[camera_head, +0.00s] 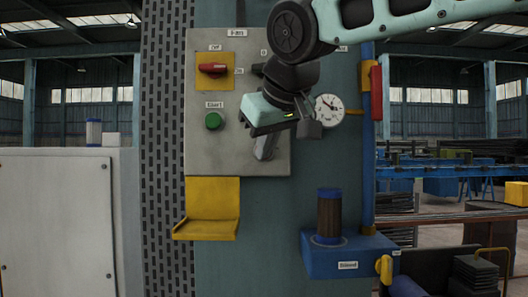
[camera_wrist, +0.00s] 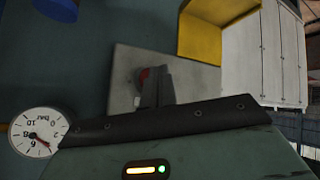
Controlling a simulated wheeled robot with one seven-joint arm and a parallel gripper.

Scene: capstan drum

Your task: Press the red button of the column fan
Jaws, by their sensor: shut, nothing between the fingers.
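The grey control panel (camera_head: 217,160) is on the column at the centre of the head view. It carries a green button (camera_head: 214,121) and a red rotary switch (camera_head: 212,68) on a yellow plate. My gripper (camera_head: 265,152) is shut and empty in front of the panel's lower right part. In the wrist view, which looks upside down, a red button (camera_wrist: 143,75) shows on the panel, partly hidden by the shut fingers (camera_wrist: 157,78). I cannot tell whether they touch it. In the head view my gripper and wrist hide that button.
A pressure gauge (camera_head: 329,110) is just right of my gripper. A red handle (camera_head: 376,92) is on the blue pipe at right. A yellow bracket (camera_head: 208,205) juts out below the panel. A blue box with a dark cylinder (camera_head: 329,218) stands lower right.

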